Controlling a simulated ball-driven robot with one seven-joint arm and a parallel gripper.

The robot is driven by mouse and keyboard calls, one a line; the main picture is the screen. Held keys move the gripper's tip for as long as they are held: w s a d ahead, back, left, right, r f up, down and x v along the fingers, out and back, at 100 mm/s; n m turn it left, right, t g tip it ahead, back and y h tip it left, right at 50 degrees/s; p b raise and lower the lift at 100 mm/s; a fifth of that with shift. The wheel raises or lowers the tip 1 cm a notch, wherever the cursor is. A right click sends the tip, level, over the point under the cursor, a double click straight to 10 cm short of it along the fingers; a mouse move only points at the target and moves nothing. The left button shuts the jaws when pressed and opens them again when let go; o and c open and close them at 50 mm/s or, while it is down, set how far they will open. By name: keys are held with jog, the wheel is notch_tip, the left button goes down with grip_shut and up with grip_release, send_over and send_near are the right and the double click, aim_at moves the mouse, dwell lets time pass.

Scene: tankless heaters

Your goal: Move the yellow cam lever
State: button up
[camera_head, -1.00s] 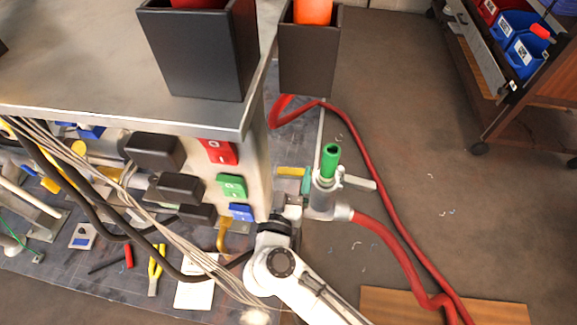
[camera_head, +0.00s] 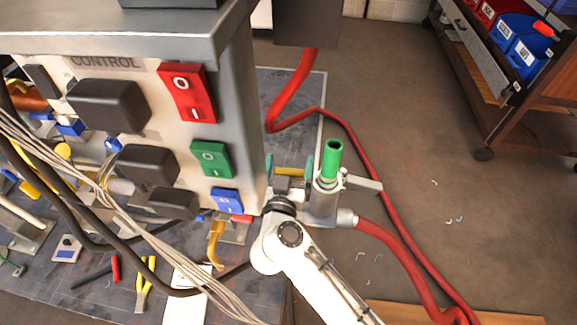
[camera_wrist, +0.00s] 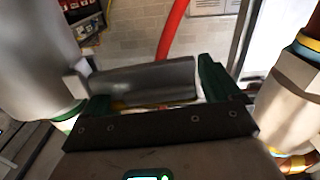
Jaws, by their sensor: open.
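My gripper (camera_head: 289,165) is open, its teal fingers spread, just right of the control box. It also shows in the wrist view (camera_wrist: 154,92). A yellow bar (camera_head: 289,171), possibly the cam lever, lies between or just behind the fingers; I cannot tell its depth. In the wrist view only a thin yellow sliver (camera_wrist: 122,104) shows between the fingers, mostly hidden by my gripper and a dark grey bar (camera_wrist: 145,78). I see no firm contact. Another yellow curved handle (camera_head: 216,245) sits on a grey bracket below the box.
The control box (camera_head: 240,130) with red, green and blue switches stands close left of my gripper. A grey fitting with a green end (camera_head: 331,161) and red hose (camera_head: 395,247) is close right. Cables (camera_head: 120,205) hang at left. Floor at right is mostly open.

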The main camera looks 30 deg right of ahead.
jog(key=c, duration=1.4)
jog(key=shift+c, duration=0.2)
